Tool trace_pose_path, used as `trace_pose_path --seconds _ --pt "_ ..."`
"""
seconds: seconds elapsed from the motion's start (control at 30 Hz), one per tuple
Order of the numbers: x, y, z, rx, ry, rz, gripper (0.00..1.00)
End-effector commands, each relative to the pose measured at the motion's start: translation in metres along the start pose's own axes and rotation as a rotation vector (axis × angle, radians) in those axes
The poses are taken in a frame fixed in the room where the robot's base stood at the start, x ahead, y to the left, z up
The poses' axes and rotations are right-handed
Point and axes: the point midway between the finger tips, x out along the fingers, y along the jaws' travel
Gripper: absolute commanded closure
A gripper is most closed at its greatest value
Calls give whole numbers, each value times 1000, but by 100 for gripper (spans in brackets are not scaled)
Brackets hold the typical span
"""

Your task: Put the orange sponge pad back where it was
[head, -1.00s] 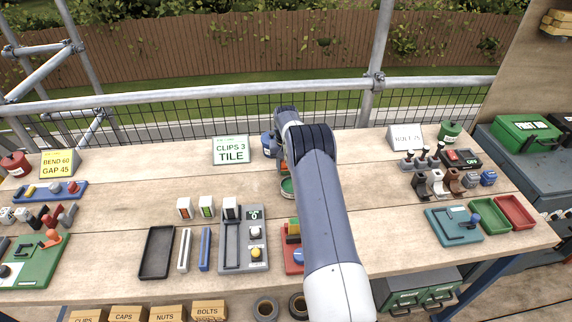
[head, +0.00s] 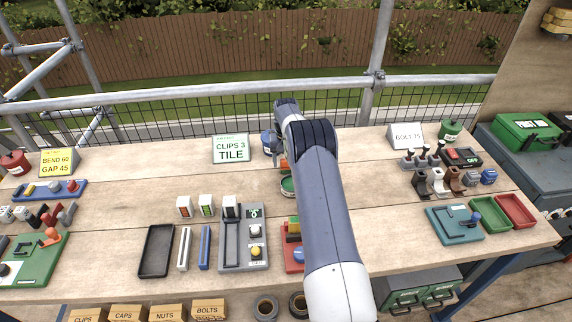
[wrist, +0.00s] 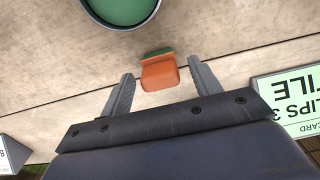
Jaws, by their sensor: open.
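The orange sponge pad (wrist: 160,74) shows in the wrist view with a green layer along its far edge. My gripper (wrist: 160,82) is open, with one finger to each side of the pad and a visible gap on both sides. I cannot tell how high the fingers are above the table. In the head view a small orange patch (head: 283,162) shows beside my arm, probably the same pad. My gripper is mostly hidden behind my arm there.
A round green-topped container (head: 288,186) stands close by; the wrist view shows a green round thing (wrist: 122,8) too. A grey fixture (head: 243,255) stands nearer. Bare wood lies right of my arm.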

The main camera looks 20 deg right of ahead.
Motion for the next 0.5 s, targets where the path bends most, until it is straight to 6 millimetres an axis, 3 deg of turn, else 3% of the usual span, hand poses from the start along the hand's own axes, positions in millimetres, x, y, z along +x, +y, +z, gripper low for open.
trace_pose_path --seconds 0.3,0.5 --pt "-69 0 -1 0 4 0 40" --pt "-95 0 0 0 2 0 40"
